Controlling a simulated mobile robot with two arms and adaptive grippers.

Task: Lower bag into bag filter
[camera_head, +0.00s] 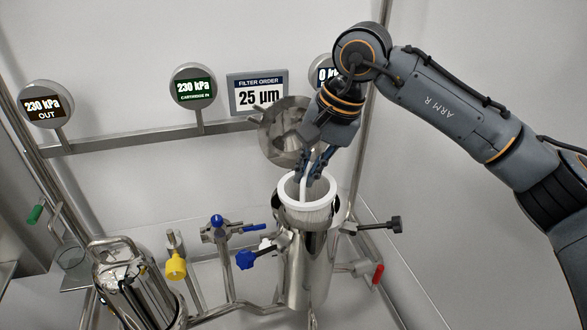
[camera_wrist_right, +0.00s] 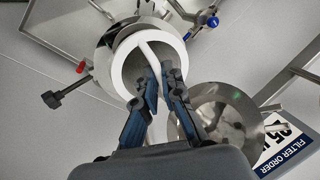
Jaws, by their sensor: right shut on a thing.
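The white filter bag (camera_head: 306,217) has a round white rim and a white handle strip across its mouth. It stands upright at the mouth of the steel bag filter housing (camera_head: 303,275), its lower part hidden inside and its rim above the housing top. My right gripper (camera_head: 308,176) points down into the bag's mouth and is shut on the handle. In the right wrist view the bag's rim (camera_wrist_right: 178,45) shows with the housing's steel edge (camera_wrist_right: 106,55) around it. The fingertips (camera_wrist_right: 158,82) are at the handle strip. My left gripper is not in view.
The round steel lid (camera_head: 283,140) stands open behind the housing, close to my right wrist. A second steel vessel (camera_head: 130,285), a yellow-handled valve (camera_head: 176,266) and pipes are at the left.

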